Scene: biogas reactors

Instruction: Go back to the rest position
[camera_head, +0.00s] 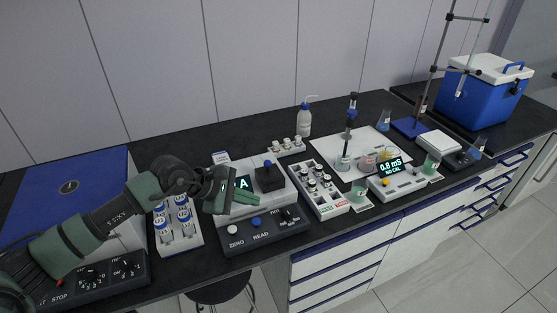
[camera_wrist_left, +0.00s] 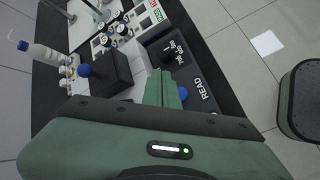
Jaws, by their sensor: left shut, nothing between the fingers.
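My left arm reaches in from the left in the head view. Its green gripper (camera_head: 246,198) hangs over the front part of the white and dark photometer-like device (camera_head: 265,236), near its READ and ZERO buttons. In the left wrist view the fingers (camera_wrist_left: 161,88) are pressed together with nothing between them, above the dark panel marked READ (camera_wrist_left: 205,95). I cannot tell whether the fingertips touch the device. My right gripper shows in neither view.
A vial rack (camera_head: 178,228) stands left of the device, partly behind my arm. A blue-lidded machine (camera_head: 70,190) is at far left. A sample rack (camera_head: 318,190), meter (camera_head: 398,186), wash bottle (camera_head: 304,120) and blue cooler (camera_head: 485,95) stand rightward. A stool (camera_head: 222,290) is below.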

